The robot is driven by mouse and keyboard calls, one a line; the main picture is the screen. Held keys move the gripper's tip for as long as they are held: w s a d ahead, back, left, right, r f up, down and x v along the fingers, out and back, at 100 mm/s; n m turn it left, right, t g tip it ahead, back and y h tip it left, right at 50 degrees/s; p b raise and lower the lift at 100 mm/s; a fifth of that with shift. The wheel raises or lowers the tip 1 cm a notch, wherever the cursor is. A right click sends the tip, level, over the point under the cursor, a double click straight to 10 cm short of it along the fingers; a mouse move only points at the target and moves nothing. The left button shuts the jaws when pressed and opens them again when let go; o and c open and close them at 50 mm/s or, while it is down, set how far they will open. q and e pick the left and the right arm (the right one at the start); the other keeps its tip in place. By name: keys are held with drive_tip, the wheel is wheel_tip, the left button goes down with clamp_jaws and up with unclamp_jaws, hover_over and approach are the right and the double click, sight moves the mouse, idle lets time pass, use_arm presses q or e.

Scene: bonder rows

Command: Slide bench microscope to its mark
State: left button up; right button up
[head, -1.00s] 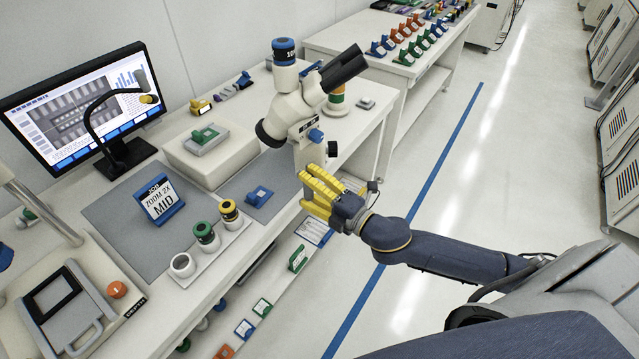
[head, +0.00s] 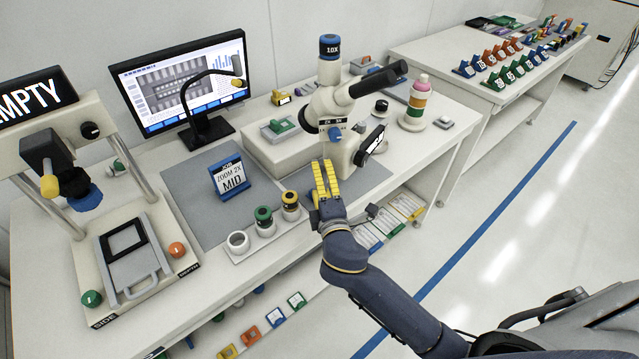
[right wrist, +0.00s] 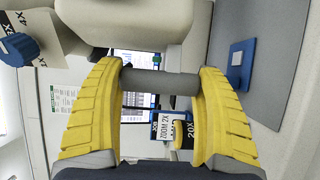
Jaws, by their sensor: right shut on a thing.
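The bench microscope (head: 328,106), white with black eyepieces and a blue 10X cap, stands at the right part of the bench by the grey mat (head: 200,185). My right gripper (head: 326,168) has its yellow fingers at the lower front of the microscope. The right wrist view shows those fingers (right wrist: 160,90) shut on a grey bar (right wrist: 165,83) below the white microscope body (right wrist: 150,22). I cannot pick out the mark. My left gripper is not in view.
A ZOOM 2X MID sign (head: 231,178) stands on the mat. A tray (head: 262,238) with small cylinders is left of my right gripper.

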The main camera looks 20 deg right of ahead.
drive_tip(key=shift+w+r+h, duration=0.1)
drive_tip(key=shift+w+h, duration=0.2)
drive_tip(key=shift+w, duration=0.1)
drive_tip(key=shift+c, duration=0.3)
drive_tip(key=o, duration=1.6)
drive_tip(key=shift+o, duration=0.3)
drive_tip(key=s+a, duration=0.2)
drive_tip(key=s, duration=1)
drive_tip(key=shift+c, duration=0.6)
